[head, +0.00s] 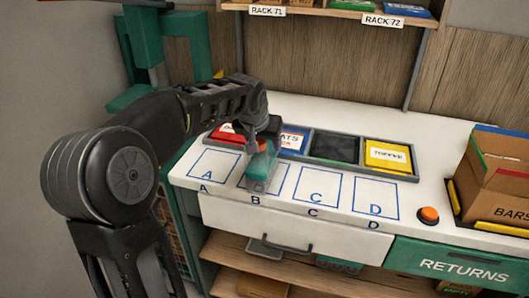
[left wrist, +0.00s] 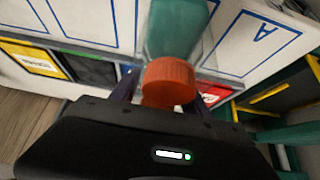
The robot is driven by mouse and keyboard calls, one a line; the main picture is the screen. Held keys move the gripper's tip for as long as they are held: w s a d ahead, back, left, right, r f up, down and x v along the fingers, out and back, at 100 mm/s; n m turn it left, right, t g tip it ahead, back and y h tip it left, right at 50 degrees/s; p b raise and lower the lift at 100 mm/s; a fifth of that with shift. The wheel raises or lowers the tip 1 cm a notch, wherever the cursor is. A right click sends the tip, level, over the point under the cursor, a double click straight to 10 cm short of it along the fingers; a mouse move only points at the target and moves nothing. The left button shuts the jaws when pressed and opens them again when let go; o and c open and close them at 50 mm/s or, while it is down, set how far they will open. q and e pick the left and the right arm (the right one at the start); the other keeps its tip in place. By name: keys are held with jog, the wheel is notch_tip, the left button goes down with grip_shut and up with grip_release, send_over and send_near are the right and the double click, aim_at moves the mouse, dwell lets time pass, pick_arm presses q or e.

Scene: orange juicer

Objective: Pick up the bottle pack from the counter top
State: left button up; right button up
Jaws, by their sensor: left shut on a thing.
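The bottle pack (head: 260,170) is a teal, partly clear bottle with an orange cap, over the square marked B on the white counter top (head: 330,180). My left gripper (head: 264,138) comes down from above and is shut on its upper part. In the left wrist view the orange cap (left wrist: 168,82) sits between my left gripper's fingers (left wrist: 166,92), and the teal body (left wrist: 178,30) extends away from them. I cannot tell whether its base touches the counter. My right gripper is not in view.
Behind the marked squares is a row of coloured bins, with a yellow bin (head: 388,156) at the right end. An orange button (head: 428,215) and a cardboard box (head: 495,180) are at right. A rack shelf (head: 330,12) hangs above. Squares C and D are clear.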

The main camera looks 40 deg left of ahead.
pick_arm(q)
jog(key=shift+r, duration=0.15)
notch_tip(320, 180, up, 10)
jog(key=shift+f, duration=0.1)
dwell(0.3)
dwell(0.6)
